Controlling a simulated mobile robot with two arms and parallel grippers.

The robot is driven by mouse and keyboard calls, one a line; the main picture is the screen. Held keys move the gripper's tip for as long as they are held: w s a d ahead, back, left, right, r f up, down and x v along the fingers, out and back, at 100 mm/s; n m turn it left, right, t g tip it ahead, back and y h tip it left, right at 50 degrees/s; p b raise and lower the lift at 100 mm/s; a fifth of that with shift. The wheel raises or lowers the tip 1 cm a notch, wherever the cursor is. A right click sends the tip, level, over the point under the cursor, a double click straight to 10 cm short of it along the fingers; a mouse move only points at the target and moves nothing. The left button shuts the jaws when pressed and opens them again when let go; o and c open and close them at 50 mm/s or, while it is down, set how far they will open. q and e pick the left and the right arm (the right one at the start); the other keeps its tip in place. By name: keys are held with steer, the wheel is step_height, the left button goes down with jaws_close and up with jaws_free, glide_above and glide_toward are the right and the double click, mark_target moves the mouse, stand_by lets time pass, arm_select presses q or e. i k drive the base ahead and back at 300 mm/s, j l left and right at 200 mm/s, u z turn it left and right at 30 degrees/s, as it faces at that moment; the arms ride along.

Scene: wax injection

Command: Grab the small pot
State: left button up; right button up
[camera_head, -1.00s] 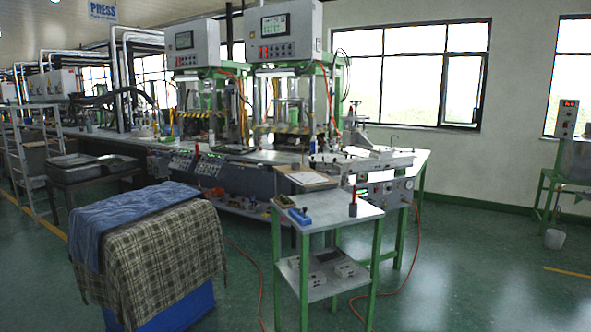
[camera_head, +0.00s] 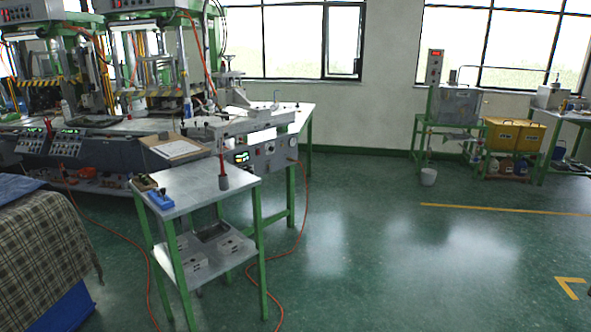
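Neither of my grippers is in view.
A small metal table (camera_head: 195,185) with green legs stands ahead, left of centre. Press machines (camera_head: 150,60) fill the left back. A plaid cloth (camera_head: 40,245) covers a blue bin at left. Open floor (camera_head: 390,260) lies right of centre.

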mark_target(163, 136)
steer(key=i+l+z, duration=0.2)
steer(key=i, duration=0.7)
steer(key=i+l+z, duration=0.25)
steer(key=i, duration=0.65)
steer(key=i+l+u, duration=0.1)
steer(key=i+u, duration=0.25)
steer(key=i, duration=1.85)
steer(key=i+u, duration=0.85)
steer(key=i+l+u, duration=0.25)
steer(key=i+u, duration=0.2)
